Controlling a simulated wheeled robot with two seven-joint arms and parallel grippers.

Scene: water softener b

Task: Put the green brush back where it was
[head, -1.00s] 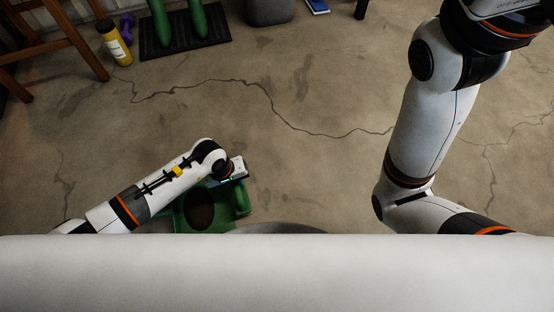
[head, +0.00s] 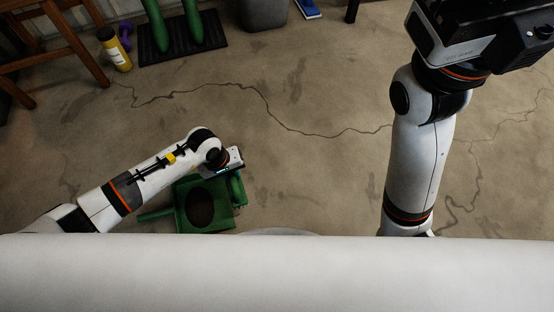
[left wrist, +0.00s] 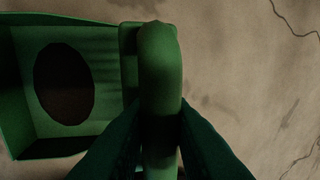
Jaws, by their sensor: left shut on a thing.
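No green brush can be made out. A green can-like container (head: 208,204) with a dark oval opening and a thin spout-like bar to its left shows at lower centre in the head view. It fills the left of the left wrist view (left wrist: 65,85). My left gripper (left wrist: 160,125) is shut on its thick green upright handle (left wrist: 160,75), one dark finger on each side. In the head view my left gripper (head: 230,168) is above the handle, its fingers hidden. My right gripper's dark housing (head: 485,40) shows at top right; its fingers are not visible.
A yellow bottle (head: 115,49), a purple dumbbell (head: 125,34), a wooden chair (head: 50,40), and green boots (head: 193,22) on a black mat (head: 206,44) stand at upper left. A grey box (head: 264,14) is at the top. The cracked concrete floor (head: 320,170) between is clear.

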